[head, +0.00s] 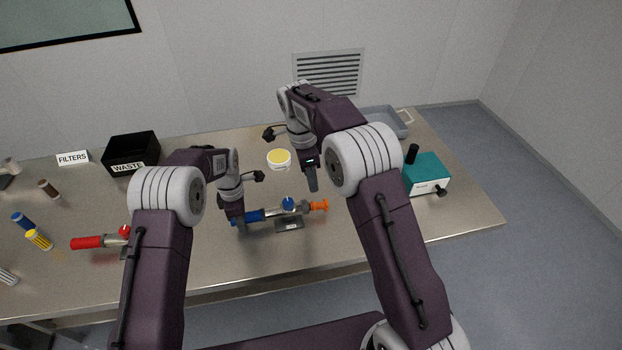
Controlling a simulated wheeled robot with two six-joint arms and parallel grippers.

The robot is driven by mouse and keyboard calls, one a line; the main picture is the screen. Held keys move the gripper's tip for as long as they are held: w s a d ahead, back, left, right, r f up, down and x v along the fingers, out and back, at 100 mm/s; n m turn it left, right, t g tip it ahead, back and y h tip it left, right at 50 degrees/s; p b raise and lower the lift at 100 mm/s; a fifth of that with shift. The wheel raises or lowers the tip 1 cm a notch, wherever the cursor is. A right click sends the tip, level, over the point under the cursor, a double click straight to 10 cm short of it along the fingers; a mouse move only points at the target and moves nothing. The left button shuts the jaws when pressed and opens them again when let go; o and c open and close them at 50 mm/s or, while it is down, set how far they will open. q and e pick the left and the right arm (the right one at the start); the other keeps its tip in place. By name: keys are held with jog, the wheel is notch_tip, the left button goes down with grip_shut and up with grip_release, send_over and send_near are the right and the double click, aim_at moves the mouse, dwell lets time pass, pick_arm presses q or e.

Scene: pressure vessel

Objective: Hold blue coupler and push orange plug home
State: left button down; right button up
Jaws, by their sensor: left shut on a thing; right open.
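The blue coupler (254,215) lies level at the left end of a metal pressure vessel on a small stand (289,224). My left gripper (240,224) comes down from above and is shut on the blue coupler, hiding part of it. The orange plug (319,205) is at the right end of the same assembly, in line with the coupler; I cannot tell how deep it sits. A blue knob (288,202) is on top. My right gripper (313,186) is open and empty, pointing down above and behind the plug, apart from it.
A red coupler (87,242) with a similar assembly lies to the left. Bare table lies in front of the vessel.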

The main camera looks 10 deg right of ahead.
dwell(0.3)
pick_arm(q)
jog(key=c, duration=0.9)
grip_release()
jog(key=shift+c, duration=0.2)
notch_tip(320, 180, up, 12)
jog(key=shift+s, duration=0.1)
